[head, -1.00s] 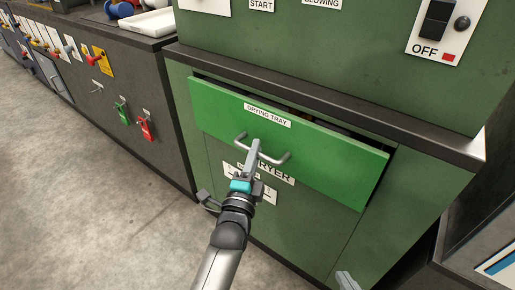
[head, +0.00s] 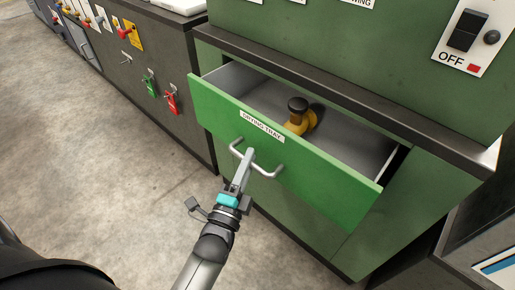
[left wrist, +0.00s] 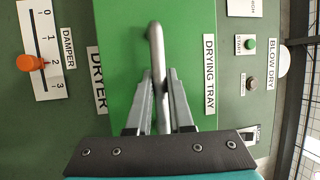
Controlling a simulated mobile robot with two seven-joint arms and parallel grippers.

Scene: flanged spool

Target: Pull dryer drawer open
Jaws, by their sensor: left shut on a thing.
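The green drying-tray drawer (head: 330,178) is pulled well out of the green dryer cabinet (head: 425,185). Its grey inside shows in the head view. A yellow spool with a dark top (head: 299,118) lies inside, near the middle. The drawer's metal bar handle (head: 268,172) is on its front, below the DRYING TRAY label. My left gripper (head: 248,158) is shut on this handle. In the left wrist view the fingers (left wrist: 160,100) hold the handle bar (left wrist: 155,45) between them. My right gripper is not in view.
A dark cabinet (head: 150,80) with red and green tags stands to the left. A switch panel marked OFF (head: 466,40) is at the upper right. A dark worktop edge (head: 330,85) overhangs the drawer. The concrete floor (head: 90,170) in front is clear.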

